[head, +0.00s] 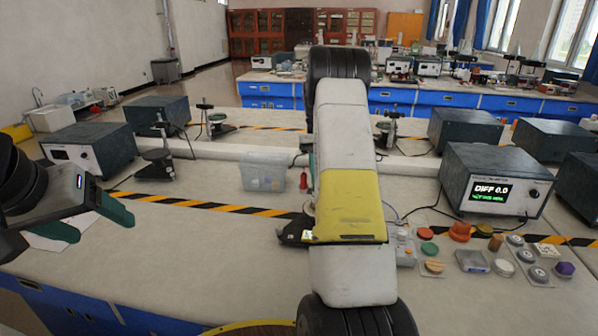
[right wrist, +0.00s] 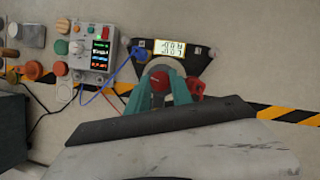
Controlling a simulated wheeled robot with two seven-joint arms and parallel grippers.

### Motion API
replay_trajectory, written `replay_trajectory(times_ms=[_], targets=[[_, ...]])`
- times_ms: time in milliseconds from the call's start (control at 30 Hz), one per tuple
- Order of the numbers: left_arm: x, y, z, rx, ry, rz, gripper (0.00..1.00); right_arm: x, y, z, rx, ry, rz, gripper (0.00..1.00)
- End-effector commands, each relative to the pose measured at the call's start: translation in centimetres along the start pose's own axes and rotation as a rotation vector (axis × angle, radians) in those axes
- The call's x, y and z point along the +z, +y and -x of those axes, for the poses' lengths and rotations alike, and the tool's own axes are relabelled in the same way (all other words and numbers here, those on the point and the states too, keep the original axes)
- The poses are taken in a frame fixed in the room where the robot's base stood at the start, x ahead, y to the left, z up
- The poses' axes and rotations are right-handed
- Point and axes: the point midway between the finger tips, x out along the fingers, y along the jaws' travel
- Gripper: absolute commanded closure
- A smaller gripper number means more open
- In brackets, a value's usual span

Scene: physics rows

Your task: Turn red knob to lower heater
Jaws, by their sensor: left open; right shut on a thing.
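A red knob (right wrist: 159,81) sits at the front of a dark, curved device (right wrist: 190,62) with a small lit readout (right wrist: 169,47) in the right wrist view. The green fingers of my right gripper (right wrist: 160,88) are shut on the knob from both sides. In the head view my right arm hides the knob and these fingers; only a dark edge of the device (head: 292,233) shows beside the arm. The readout's text is too small to read surely. My left gripper (head: 98,224) is open and empty above the bench at the left.
A grey control box (right wrist: 92,52) with a small screen stands beside the device, with blue and red wires. Several coloured knobs and buttons lie right of my arm, before a dark instrument (head: 492,180) reading "DIFF 0.0". A clear bin (head: 264,172) stands behind. The bench's left-centre is clear.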

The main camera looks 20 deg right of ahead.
Motion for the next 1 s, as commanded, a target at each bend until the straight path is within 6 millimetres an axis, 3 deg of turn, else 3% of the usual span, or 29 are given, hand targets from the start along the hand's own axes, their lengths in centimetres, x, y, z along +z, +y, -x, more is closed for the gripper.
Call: replay_trajectory(times_ms=[400,1000], targets=[[0.0,0.0,0.0,0.0,0.0,0.0,0.3,-0.01,0.27,0.09,-0.094,0.004,-0.229,1.0],[0.0,0.0,0.0,0.0,0.0,0.0,0.3,-0.01,0.3,0.09,-0.116,0.005,-0.285,1.0]])
